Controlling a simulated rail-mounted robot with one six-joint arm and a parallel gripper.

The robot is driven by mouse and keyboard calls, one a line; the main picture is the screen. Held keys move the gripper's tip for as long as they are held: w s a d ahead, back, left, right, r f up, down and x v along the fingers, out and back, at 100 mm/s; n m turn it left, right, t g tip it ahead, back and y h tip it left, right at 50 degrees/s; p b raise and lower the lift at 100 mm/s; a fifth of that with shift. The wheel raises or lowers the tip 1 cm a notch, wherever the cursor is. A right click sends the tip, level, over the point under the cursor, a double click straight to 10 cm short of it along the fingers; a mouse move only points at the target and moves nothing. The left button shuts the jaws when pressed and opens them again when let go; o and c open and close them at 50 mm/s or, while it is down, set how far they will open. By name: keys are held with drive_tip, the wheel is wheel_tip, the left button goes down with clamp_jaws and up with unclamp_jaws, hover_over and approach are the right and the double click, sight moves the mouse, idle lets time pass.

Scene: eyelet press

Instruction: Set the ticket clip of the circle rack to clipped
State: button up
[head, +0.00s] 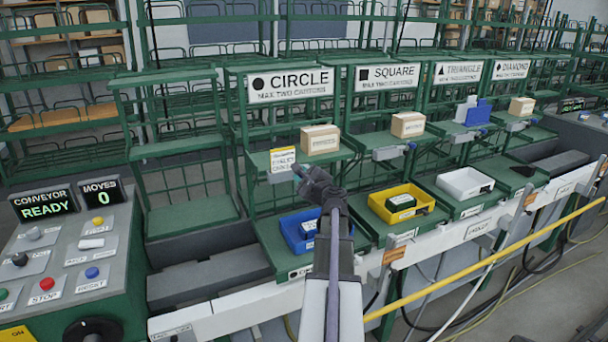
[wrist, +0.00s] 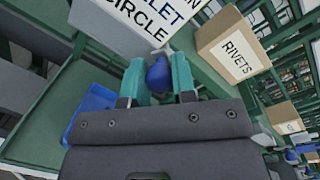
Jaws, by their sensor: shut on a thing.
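The circle rack bears the CIRCLE sign (head: 290,85). A white and yellow ticket (head: 283,158) stands at the front left of its shelf; its large lettering also shows in the wrist view (wrist: 150,18). My gripper (head: 298,171) is at the shelf's front edge, just below and right of the ticket. In the wrist view its teal fingers (wrist: 159,80) are shut on a blue knob (wrist: 158,73) on a thin metal stem, directly below the ticket. The knob appears to belong to the ticket clip. The clip's body is mostly hidden, so I cannot tell its setting.
A RIVETS carton (head: 320,139) sits right of the ticket, close to my gripper (wrist: 234,48). A blue bin (head: 297,232) is below, with a yellow bin (head: 401,203) and white bin (head: 465,183) to the right. The control panel (head: 70,262) reads READY and MOVES 0.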

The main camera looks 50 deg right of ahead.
drive_tip(key=o, duration=0.9)
drive_tip(key=v, duration=1)
drive_tip(key=shift+s+a, duration=0.15)
drive_tip(key=shift+s, duration=0.2)
drive_tip(key=shift+n, duration=0.3)
